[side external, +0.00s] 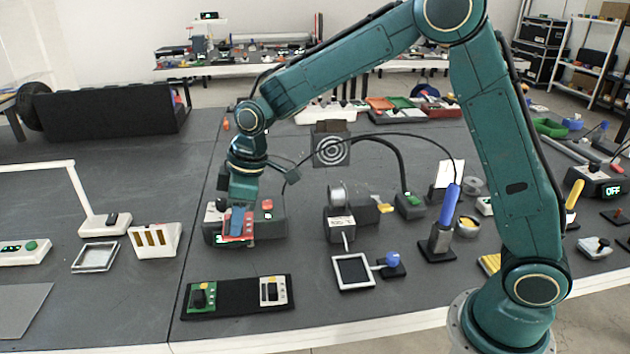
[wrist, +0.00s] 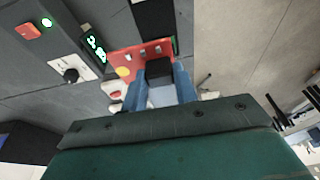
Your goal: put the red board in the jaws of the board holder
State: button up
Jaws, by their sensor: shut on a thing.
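The red board (side external: 247,226) is at my gripper (side external: 236,218), left of centre in the side view, in front of a dark box with a red button. In the wrist view the red board (wrist: 125,60) has a yellow round spot and small metal parts along it. The blue fingers of my gripper (wrist: 160,72) are shut on it, around a black part. The far side of the board is hidden. I cannot tell for sure which fixture is the board holder, and no jaws show clearly.
The dark box (side external: 272,225) stands close behind my gripper; its lit display (wrist: 93,44) shows in the wrist view. A black tray (side external: 240,297) with a green and a white module lies in front. A white slotted block (side external: 155,241) is left, a spool stand (side external: 340,222) right.

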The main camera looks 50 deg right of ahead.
jog(key=s+d+f, duration=0.5)
jog(key=s+d, duration=0.3)
jog(key=d, duration=0.1)
jog(key=s+d+f, duration=0.5)
jog(key=s+d, duration=0.3)
jog(key=d, duration=0.1)
jog(key=shift+s+d+f, duration=0.25)
jog(key=shift+s+d, duration=0.1)
jog(key=shift+f, duration=0.1)
jog(key=shift+f, duration=2.8)
jog(key=shift+f, duration=0.85)
jog(key=o, duration=1)
jog(key=shift+o, duration=0.2)
jog(key=shift+r, duration=0.1)
